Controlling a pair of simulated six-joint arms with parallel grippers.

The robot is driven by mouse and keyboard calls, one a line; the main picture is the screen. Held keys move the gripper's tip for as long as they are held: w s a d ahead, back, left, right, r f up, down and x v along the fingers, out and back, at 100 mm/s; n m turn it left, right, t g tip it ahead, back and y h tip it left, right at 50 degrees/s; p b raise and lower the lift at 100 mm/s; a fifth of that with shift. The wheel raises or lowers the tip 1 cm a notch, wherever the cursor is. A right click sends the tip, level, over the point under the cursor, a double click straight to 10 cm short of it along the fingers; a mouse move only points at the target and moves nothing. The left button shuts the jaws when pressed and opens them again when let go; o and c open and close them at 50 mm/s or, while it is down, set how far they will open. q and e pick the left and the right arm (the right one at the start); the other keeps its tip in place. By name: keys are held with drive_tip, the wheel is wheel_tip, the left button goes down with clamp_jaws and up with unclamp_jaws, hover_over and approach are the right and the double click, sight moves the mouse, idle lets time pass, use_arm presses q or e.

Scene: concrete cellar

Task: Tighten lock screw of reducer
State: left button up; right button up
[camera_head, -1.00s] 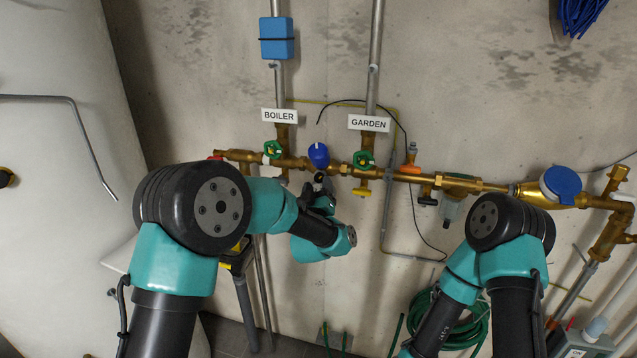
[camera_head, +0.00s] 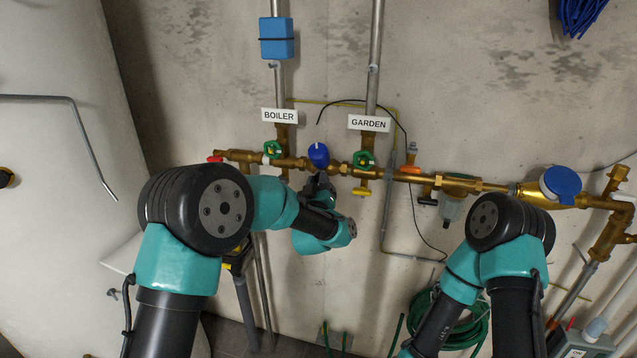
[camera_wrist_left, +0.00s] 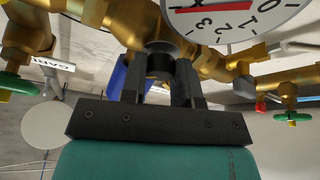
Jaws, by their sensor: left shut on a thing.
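The reducer is the brass body with a blue cap (camera_head: 318,155) on the pipe line, between the two green-handled valves. The cap also shows behind the fingers in the left wrist view (camera_wrist_left: 117,78). A dark round knob, which looks like the lock screw (camera_wrist_left: 159,63), sits against the brass between the fingers. My left gripper (camera_head: 318,183) is just below the blue cap and shut on this knob; its fingers also show in the left wrist view (camera_wrist_left: 160,82). In the head view the gripper hides the knob. My right arm shows at lower right, but its gripper is out of view.
A dial gauge (camera_wrist_left: 235,12) is close to the fingers. Green valve handles under BOILER (camera_head: 272,149) and GARDEN (camera_head: 364,159) flank the reducer. An orange handle (camera_head: 410,169) and a thin black cable lie to the right.

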use_arm(q)
drive_tip(key=shift+m, duration=0.4)
drive_tip(key=shift+c, duration=0.3)
drive_tip(key=shift+a+m+g+h, duration=0.1)
drive_tip(key=shift+m+g+h, duration=0.25)
drive_tip(key=shift+m+h, duration=1.35)
drive_tip(key=shift+a+m+g+h, duration=0.1)
drive_tip(key=shift+m+g+h, duration=0.4)
drive_tip(key=shift+m, duration=2.2)
drive_tip(key=shift+m+g+h, duration=0.15)
drive_tip(key=shift+m+h, duration=1.15)
drive_tip(key=shift+m, duration=0.9)
drive_tip(key=o, duration=0.9)
drive_tip(key=v, duration=1.7)
drive_tip(key=shift+a, duration=0.2)
drive_tip(key=shift+f, duration=0.1)
